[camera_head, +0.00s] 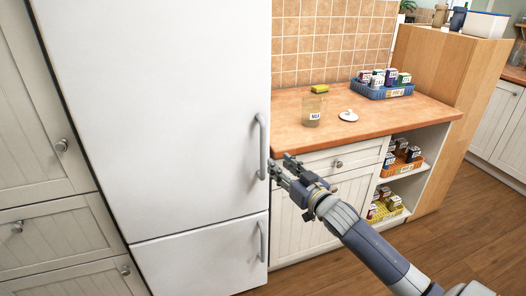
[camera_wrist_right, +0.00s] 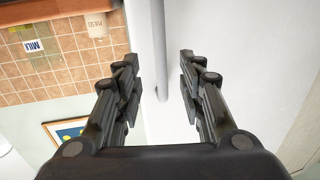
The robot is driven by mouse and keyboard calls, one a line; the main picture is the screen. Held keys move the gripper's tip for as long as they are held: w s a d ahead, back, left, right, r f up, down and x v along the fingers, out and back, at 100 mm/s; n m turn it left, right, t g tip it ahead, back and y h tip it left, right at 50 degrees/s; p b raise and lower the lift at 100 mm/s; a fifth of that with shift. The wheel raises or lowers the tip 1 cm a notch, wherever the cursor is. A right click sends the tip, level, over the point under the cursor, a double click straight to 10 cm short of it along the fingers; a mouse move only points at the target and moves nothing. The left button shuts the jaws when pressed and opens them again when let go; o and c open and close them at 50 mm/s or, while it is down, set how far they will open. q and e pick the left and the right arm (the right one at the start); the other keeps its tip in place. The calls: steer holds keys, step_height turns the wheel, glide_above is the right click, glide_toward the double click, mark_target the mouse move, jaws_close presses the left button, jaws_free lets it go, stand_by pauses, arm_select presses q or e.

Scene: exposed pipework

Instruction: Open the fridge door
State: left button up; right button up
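The white fridge (camera_head: 165,110) stands left of the counter with its upper door and lower door shut. The upper door has a grey vertical bar handle (camera_head: 261,147) on its right edge; the lower door (camera_head: 205,258) has its own handle (camera_head: 262,241). My right gripper (camera_head: 278,168) is open and empty, close to the lower end of the upper handle. In the right wrist view the handle bar (camera_wrist_right: 160,50) lies between the two open fingers (camera_wrist_right: 159,75), touching neither visibly. I cannot tell how deep it sits between them. My left gripper is out of view.
Drawers (camera_head: 60,235) stand left of the fridge. Open wooden floor (camera_head: 330,268) lies in front.

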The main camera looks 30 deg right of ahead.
mark_target(264, 151)
steer(key=w, duration=1)
steer(key=shift+w+d+p, duration=0.2)
steer(key=shift+w+p, duration=0.2)
jaws_close()
